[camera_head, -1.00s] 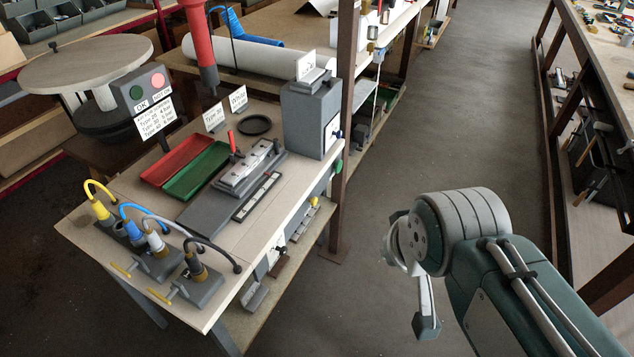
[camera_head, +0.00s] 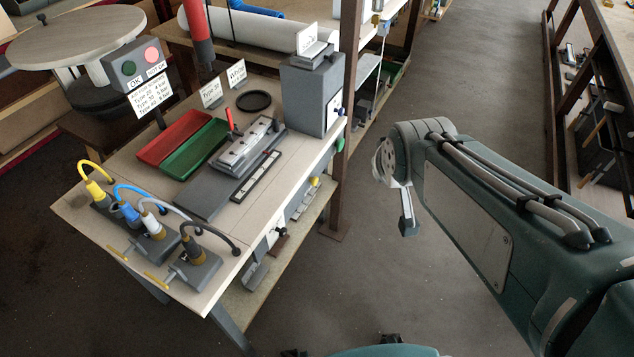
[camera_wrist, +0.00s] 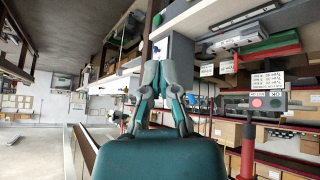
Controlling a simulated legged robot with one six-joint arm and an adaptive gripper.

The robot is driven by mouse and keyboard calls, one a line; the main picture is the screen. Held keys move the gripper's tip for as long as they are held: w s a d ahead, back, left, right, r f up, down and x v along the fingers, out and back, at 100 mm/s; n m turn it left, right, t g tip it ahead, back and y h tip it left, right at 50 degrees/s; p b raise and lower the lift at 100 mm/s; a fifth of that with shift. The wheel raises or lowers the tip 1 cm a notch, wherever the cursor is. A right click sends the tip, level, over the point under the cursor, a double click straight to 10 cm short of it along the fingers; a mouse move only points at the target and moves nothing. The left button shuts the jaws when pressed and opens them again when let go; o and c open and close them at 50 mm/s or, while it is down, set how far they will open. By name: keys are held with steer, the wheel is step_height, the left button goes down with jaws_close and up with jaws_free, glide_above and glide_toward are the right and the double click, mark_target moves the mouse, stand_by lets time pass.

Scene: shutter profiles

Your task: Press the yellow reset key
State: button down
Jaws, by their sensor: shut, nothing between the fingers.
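A small yellow part (camera_head: 314,182) shows under the bench's right edge, near a green knob (camera_head: 340,141). It is too small to tell whether it is the reset key. My gripper (camera_head: 407,224) hangs in the air over the aisle, right of the bench and apart from it; its fingers are partly hidden in the head view. In the wrist view my gripper (camera_wrist: 158,66) is shut, with its fingers together and empty. No yellow key can be made out in the wrist view.
The bench (camera_head: 126,178) carries a red tray (camera_head: 170,140), a green tray (camera_head: 195,150), a grey box (camera_head: 311,95), and cabled connectors at its front left. A brown post (camera_head: 345,120) stands at its right. The aisle floor (camera_head: 470,70) is clear.

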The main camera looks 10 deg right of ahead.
mark_target(313, 180)
steer(key=w+d+f+n+t, duration=0.2)
steer(key=w+f, duration=0.6)
steer(key=w, duration=0.2)
steer(key=w+d+f+n+t, duration=0.1)
steer(key=w+f+n+t, duration=0.1)
steer(key=w+f, duration=0.65)
steer(key=w+f+n+t+y, duration=0.1)
steer(key=f, duration=0.8)
steer(key=w+f+n+t+y, duration=0.1)
steer(key=w+f+t+y, duration=0.1)
steer(key=f, duration=0.7)
steer(key=shift+w+a+f+y, duration=0.15)
steer(key=shift+a+f+y, duration=0.05)
steer(key=shift+f+y, duration=0.1)
steer(key=w+a, duration=0.5)
steer(key=a, duration=0.2)
steer(key=shift+w+a, duration=0.15)
steer(key=shift+a, duration=0.05)
steer(key=shift+w+a+r, duration=0.1)
steer(key=shift+w+a, duration=0.05)
